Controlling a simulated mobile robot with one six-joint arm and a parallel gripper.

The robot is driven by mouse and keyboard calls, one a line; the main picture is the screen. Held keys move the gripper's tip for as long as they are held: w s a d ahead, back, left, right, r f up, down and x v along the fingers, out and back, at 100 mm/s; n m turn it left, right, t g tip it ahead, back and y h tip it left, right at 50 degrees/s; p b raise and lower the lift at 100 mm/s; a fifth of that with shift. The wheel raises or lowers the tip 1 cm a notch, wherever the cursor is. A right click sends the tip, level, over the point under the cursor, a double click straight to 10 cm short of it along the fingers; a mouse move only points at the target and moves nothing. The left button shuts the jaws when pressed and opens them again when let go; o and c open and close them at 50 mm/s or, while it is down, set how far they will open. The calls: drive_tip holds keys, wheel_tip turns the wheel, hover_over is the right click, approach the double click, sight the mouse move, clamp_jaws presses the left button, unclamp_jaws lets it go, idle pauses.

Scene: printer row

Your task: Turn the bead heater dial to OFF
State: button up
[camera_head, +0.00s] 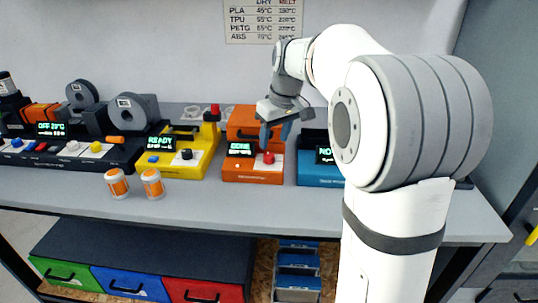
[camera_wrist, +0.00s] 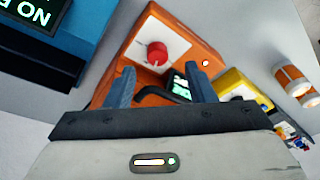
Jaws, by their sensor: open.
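An orange machine (camera_head: 240,175) with a lit screen reading DONE (camera_head: 240,149) stands on the bench. A red dial (camera_head: 268,157) sits on its white front panel. The wrist view shows this red dial (camera_wrist: 157,54) with a pale pointer mark; I cannot read any OFF label. My gripper (camera_head: 275,134) is open and empty, just above the dial. In the wrist view its blue fingertips (camera_wrist: 159,76) point toward the panel, with the dial ahead between them and apart from them. The fingers hide part of the machine's screen and black handle.
A yellow machine (camera_head: 186,165) reading READY stands left and a blue machine (camera_head: 317,173) right, partly behind my arm. Two orange-and-white jars (camera_head: 117,184) (camera_head: 153,184) stand near the front edge. A dark unit (camera_head: 95,152) with spools is far left. Coloured drawers (camera_head: 130,283) are below.

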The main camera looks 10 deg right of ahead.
sight(269, 155)
drive_tip(key=m, duration=0.2)
drive_tip(key=a+m+h+b, duration=0.1)
drive_tip(key=m, duration=0.2)
drive_tip(key=shift+s+a+f+m+t+h+b, duration=0.1)
drive_tip(key=shift+s+a+m+t+h+b, duration=0.05)
drive_tip(key=shift+a+m+t+h+b, duration=0.2)
drive_tip(key=f+m+b, duration=0.1)
drive_tip(key=f+m, duration=0.1)
drive_tip(key=w+f+m+h+b, duration=0.1)
drive_tip(key=f, duration=0.1)
drive_tip(key=w+f+m+h+b, duration=0.1)
drive_tip(key=f+m, duration=0.1)
drive_tip(key=shift+w+d+m+t, duration=0.25)
drive_tip(key=shift+m+t, duration=0.1)
drive_tip(key=shift+c, duration=0.4)
drive_tip(key=c, duration=0.9)
